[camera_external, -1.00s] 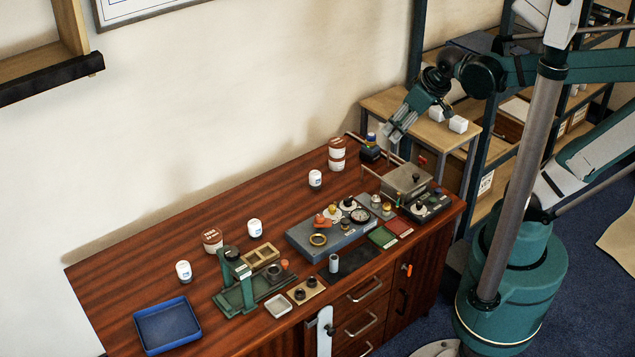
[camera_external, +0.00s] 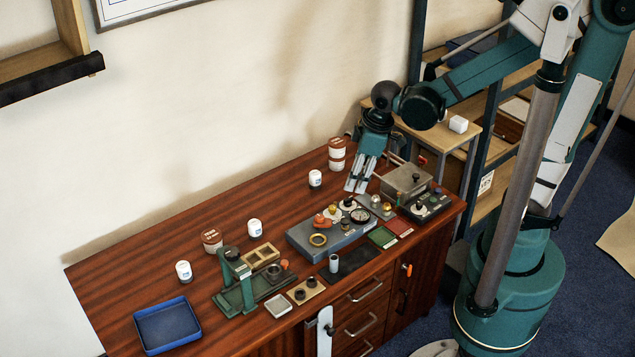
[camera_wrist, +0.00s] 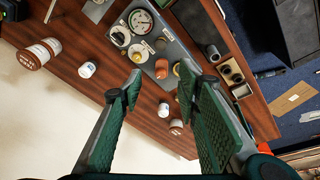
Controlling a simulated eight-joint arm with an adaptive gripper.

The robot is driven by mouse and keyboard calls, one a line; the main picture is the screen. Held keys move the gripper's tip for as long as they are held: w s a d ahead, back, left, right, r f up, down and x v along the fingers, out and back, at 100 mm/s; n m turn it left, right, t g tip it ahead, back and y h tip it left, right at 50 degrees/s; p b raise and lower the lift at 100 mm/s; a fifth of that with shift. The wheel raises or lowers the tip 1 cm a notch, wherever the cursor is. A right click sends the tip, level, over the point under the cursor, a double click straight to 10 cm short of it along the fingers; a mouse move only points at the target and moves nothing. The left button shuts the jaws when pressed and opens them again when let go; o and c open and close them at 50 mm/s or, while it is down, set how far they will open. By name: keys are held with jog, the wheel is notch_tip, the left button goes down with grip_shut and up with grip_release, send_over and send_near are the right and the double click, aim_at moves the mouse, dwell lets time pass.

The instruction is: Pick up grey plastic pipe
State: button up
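The grey plastic pipe (camera_external: 333,263) is a short light-grey cylinder standing upright on a dark mat (camera_external: 360,261) near the front edge of the worktop. In the wrist view, a grey cylinder that looks like the pipe (camera_wrist: 213,53) shows on the dark mat, right of the fingers. My gripper (camera_external: 356,188) is above the back of the worktop, behind the gauge panel and well apart from the pipe. Its green fingers are spread with nothing between them, as the wrist view shows (camera_wrist: 159,88).
The grey gauge panel (camera_external: 309,243) with knobs and an orange part lies behind the pipe. A metal box (camera_external: 405,180) stands right of my gripper. A green press (camera_external: 235,282) and a blue tray (camera_external: 167,325) are at left. White and brown jars stand along the back.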

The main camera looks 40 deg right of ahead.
jog(key=s+a+f+n+g+b, duration=0.1)
jog(key=s+a+f+n, duration=0.15)
jog(key=a+f, duration=0.45)
jog(key=n+g+h+b, duration=0.1)
jog(key=n+g, duration=0.1)
jog(key=n, duration=0.2)
send_over(334, 259)
notch_tip(334, 259, down, 8)
jog(key=shift+f, duration=0.1)
jog(key=shift+f, duration=0.1)
jog(key=shift+f+b, duration=0.5)
jog(key=shift+f, duration=0.65)
jog(key=shift+f+b, duration=1.05)
jog(key=shift+f, duration=1.6)
